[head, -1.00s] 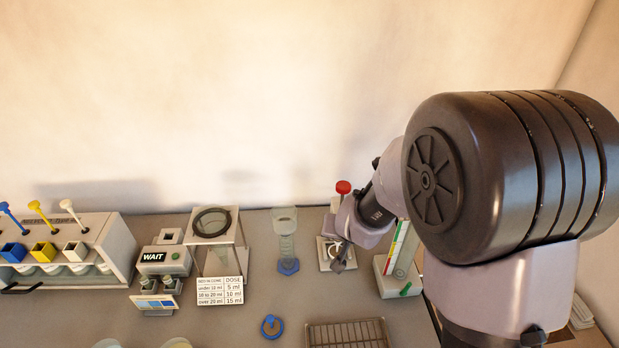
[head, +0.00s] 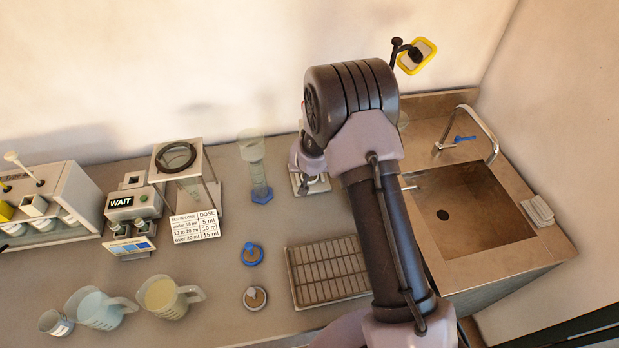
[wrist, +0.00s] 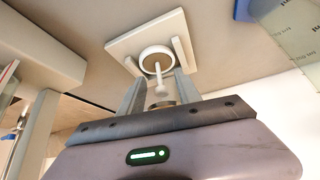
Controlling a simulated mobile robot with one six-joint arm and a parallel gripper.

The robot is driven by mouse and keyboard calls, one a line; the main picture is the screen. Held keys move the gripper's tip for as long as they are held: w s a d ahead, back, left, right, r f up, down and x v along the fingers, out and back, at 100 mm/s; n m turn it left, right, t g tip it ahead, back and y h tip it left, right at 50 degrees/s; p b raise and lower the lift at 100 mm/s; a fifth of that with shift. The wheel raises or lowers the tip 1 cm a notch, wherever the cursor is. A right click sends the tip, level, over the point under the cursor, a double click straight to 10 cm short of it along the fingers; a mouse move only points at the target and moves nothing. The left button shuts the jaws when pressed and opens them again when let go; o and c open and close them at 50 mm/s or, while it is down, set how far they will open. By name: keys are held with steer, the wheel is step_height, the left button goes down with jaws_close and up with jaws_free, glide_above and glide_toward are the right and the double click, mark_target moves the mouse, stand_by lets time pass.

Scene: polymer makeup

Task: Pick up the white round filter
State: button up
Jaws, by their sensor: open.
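In the wrist view a white round filter (wrist: 156,60), with a white rim, brownish-grey face and thin white stem, sits on a white square stand (wrist: 122,45) with raised bars. My gripper (wrist: 159,82) is open, with one finger on each side of the stem. I cannot tell whether either finger touches it.
A clear cylinder (head: 255,172) on a blue base stands just left of the stand. A blue knobbed disc (head: 252,254), a white-rimmed knobbed disc (head: 255,298) and a metal rack (head: 326,270) lie nearer. The sink (head: 470,215) is at right.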

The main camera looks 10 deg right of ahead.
steer(key=shift+w+f, duration=0.25)
steer(key=shift+f, duration=0.2)
steer(key=shift+d+r, duration=0.1)
jaws_close()
steer(key=shift+s, duration=0.1)
